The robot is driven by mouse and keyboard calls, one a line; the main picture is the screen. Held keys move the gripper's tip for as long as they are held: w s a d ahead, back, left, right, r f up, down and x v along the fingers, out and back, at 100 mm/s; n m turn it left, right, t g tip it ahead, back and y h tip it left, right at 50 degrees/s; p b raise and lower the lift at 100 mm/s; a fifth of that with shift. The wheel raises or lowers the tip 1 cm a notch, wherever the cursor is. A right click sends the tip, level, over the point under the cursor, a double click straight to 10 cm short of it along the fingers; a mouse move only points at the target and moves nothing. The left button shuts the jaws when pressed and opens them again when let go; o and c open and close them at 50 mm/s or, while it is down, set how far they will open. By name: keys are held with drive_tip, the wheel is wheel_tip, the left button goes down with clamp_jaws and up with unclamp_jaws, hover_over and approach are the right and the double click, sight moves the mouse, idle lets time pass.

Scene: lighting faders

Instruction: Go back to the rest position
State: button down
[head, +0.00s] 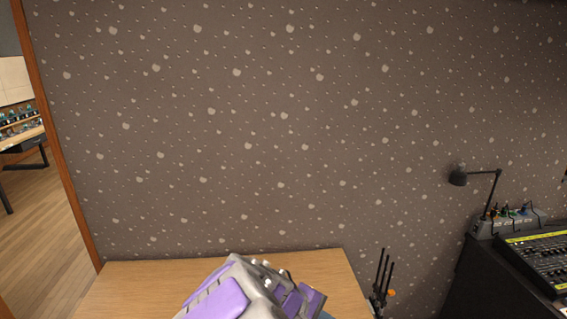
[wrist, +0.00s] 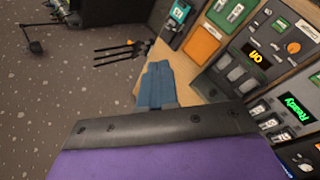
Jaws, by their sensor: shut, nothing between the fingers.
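My gripper (wrist: 158,68) shows in the wrist view as two blue fingers side by side, shut and empty. In the wrist view a console (wrist: 228,52) with lit displays, one reading "Ready", fills the right side. Several light fader caps (wrist: 238,78) sit in its panel, to the right of my fingers. My fingers appear apart from the console. In the head view only my purple and grey arm shows at the bottom; the fingertips are not clearly seen and the console is out of view.
A wooden tabletop (head: 135,283) lies ahead, against a speckled dark wall (head: 250,120). Black upright rods (head: 382,275) stand by its right edge. Further right are a desk lamp (head: 460,178) and a mixing desk (head: 540,255). A doorway opens at far left.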

drive_tip(key=s+d+r+m+g+y, duration=0.2)
drive_tip(key=s+d+m, duration=0.15)
drive_tip(key=s, duration=0.45)
drive_tip(key=s+d+r+m+g+y, duration=0.1)
drive_tip(key=s+d+r+m+g, duration=0.15)
drive_tip(key=s+d, duration=0.35)
drive_tip(key=s+a+m+y, duration=0.1)
drive_tip(key=s+a+y, duration=0.1)
drive_tip(key=s, duration=0.6)
drive_tip(key=s+a+m+y, duration=0.2)
drive_tip(key=s+a+y, duration=0.1)
drive_tip(key=s, duration=0.5)
drive_tip(key=shift+s+r, duration=0.15)
drive_tip(key=shift+s, duration=0.15)
drive_tip(key=shift+g, duration=0.25)
